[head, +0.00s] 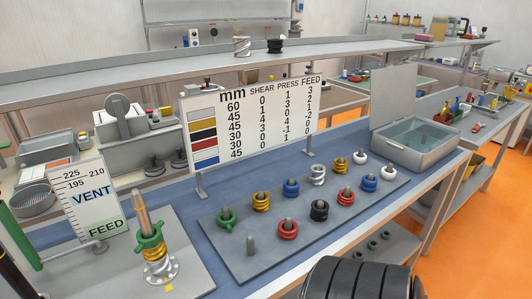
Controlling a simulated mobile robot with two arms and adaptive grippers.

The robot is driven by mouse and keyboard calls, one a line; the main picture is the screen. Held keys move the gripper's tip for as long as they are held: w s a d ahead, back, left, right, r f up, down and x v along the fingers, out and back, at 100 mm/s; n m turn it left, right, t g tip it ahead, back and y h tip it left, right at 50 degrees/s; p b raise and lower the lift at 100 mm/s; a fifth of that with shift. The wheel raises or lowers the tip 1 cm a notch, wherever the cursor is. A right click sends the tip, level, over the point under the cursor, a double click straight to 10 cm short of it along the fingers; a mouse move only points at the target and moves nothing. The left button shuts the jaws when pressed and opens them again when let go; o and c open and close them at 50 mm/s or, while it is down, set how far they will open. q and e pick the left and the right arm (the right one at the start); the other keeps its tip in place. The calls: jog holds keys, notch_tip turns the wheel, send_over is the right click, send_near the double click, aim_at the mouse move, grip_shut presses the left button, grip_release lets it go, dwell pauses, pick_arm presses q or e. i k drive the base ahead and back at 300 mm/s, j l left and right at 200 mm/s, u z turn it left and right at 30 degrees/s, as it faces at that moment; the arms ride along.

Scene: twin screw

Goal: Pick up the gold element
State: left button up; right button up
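Two gold ring-shaped elements stand on pegs on the grey peg board (300,250). One gold element (261,203) is in the back row, between a green and a blue element. The other gold element (340,166) is farther along that row, between a silver and a white one. A gold piece (153,253) also sits on the upright copper-coloured shaft (141,212) at the left, below a green collar and above a silver base. Neither gripper can be made out.
Red, black, blue and white elements fill the front row; its nearest peg (250,246) is bare. A sign (250,125) stands behind the board. A metal bin (418,150) with a raised lid is at the right. A black ribbed form (362,281) covers the bottom edge.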

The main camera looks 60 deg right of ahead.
aim_at(260, 206)
jog(key=l+z, duration=0.15)
jog(key=z, duration=0.35)
jog(key=i+l+z, duration=0.1)
jog(key=z, duration=0.35)
jog(key=i+z, duration=0.15)
jog(key=z, duration=0.35)
jog(key=i+l+z, duration=0.1)
jog(key=z, duration=0.4)
jog(key=u, duration=2.05)
jog(key=z, duration=2.05)
jog(key=l+u, duration=0.45)
jog(key=l, duration=1.45)
